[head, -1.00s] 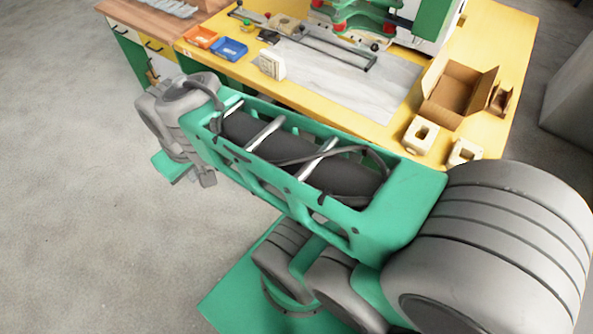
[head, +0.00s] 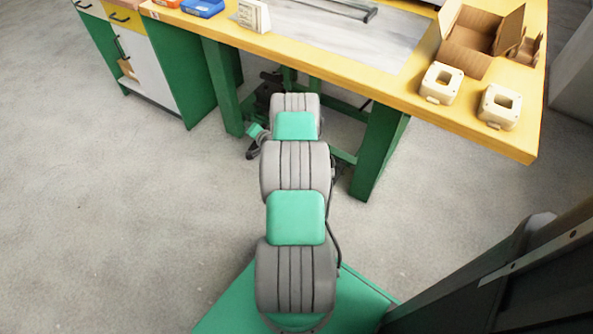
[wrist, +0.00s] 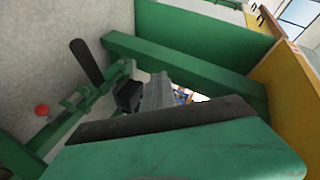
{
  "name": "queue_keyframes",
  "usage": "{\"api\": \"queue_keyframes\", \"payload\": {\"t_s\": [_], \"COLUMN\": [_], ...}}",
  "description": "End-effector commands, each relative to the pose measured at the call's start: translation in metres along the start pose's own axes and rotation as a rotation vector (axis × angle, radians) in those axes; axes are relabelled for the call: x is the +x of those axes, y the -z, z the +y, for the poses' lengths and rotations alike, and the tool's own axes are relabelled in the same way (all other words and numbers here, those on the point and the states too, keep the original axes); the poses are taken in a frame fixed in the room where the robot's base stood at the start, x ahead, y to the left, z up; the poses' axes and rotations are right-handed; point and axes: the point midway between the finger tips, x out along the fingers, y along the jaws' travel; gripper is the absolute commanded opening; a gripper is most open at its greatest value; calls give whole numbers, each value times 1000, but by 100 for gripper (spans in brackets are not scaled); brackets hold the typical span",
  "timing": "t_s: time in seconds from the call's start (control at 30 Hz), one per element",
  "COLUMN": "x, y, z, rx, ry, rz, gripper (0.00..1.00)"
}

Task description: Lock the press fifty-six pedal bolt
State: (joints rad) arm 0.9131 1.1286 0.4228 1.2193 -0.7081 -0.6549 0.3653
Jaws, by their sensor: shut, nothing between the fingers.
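In the wrist view, my gripper (wrist: 150,94) shows as a grey and black shape near the middle, shut and empty. Its lower part is hidden behind a large dark-edged green surface in the foreground. To its left, a small red ball knob (wrist: 42,111) stands by a green bracket (wrist: 78,98); it looks like the bolt's handle. A black lever-like bar (wrist: 86,61) rises beside the bracket. My gripper is apart from the knob. I cannot tell the bolt's position. In the head view, dark pedal parts (head: 266,88) show under the bench; my arm hides my gripper.
The yellow bench (head: 400,92) stands above, with green legs (head: 380,145). On it are a cardboard box (head: 470,50), two cream blocks (head: 441,83) and a blue bin (head: 202,7). Green beams (wrist: 190,68) lie close to my gripper. The floor at left is clear.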

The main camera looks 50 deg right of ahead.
Motion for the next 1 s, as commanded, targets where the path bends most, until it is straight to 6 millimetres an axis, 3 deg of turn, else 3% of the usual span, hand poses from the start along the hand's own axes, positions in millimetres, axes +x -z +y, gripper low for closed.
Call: {"api": "queue_keyframes", "payload": {"t_s": [0.03, 0.1, 0.2, 0.3, 0.4, 0.73, 0.87, 1.0], "x": [0, -17, -50, -77, -92, -93, -83, -59], "y": [-11, -11, -16, -23, -26, -25, -20, -8], "z": [88, 166, 249, 297, 314, 314, 317, 322], "rx": [101, 229, 370, 455, 492, 494, 491, 488], "ry": [-10, 1, 13, 19, 24, 23, 24, 25], "rz": [91, 236, 415, 535, 591, 596, 594, 592], "gripper": [0, 0, 0, 0, 0, 0, 0, 0]}}
